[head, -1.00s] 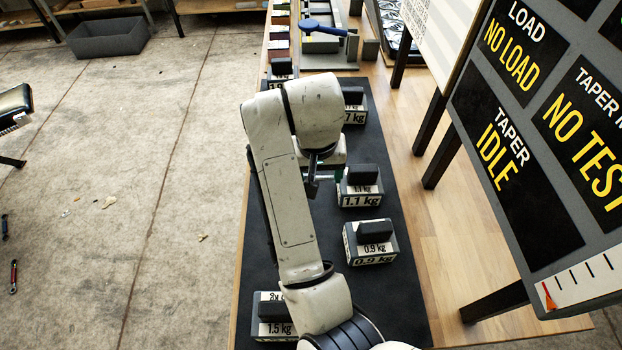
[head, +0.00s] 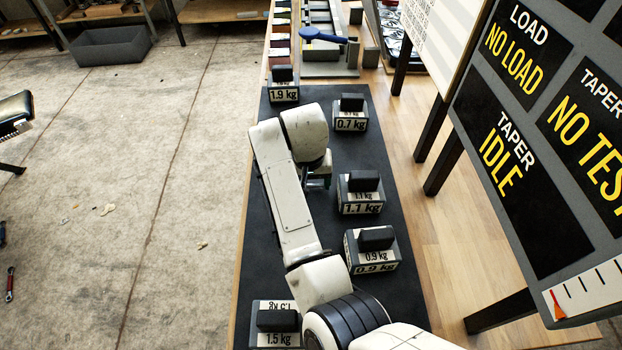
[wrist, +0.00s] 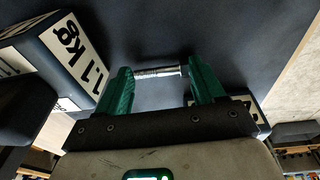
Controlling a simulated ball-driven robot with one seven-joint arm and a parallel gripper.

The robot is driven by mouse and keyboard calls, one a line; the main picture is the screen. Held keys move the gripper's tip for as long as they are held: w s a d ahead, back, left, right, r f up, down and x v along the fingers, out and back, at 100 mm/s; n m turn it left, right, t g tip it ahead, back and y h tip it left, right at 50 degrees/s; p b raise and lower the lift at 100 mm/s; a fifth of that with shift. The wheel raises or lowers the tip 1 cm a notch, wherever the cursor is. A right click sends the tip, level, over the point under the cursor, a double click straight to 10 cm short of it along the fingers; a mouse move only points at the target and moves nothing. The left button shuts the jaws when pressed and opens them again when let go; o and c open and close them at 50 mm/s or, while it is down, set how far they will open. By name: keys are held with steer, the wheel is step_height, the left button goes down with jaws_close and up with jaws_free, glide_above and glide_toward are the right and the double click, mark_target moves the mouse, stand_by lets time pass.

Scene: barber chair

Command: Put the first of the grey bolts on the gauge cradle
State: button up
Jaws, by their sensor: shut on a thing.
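In the wrist view, my gripper (wrist: 160,82) is shut on a grey metal bolt (wrist: 157,72). The bolt lies crosswise between the two green fingers, above the dark mat. In the head view, my gripper (head: 318,183) is small and partly hidden by my arm, just left of the 1.1 kg block; the bolt is too small to tell there. A grey fixture with a blue lever (head: 322,36) stands at the far end of the bench. I cannot tell whether it includes the gauge cradle.
Weight blocks stand on the dark mat (head: 300,95): 1.9 kg (head: 284,94), 0.7 kg (head: 350,123), 1.1 kg (head: 361,207), 0.9 kg (head: 374,266) and 1.5 kg (head: 275,338). Display boards (head: 530,150) line the right side. A grey bin (head: 112,46) is on the floor.

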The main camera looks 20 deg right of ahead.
steer(key=o, duration=0.6)
steer(key=shift+f, duration=0.1)
steer(key=o, duration=0.4)
steer(key=shift+o, duration=0.2)
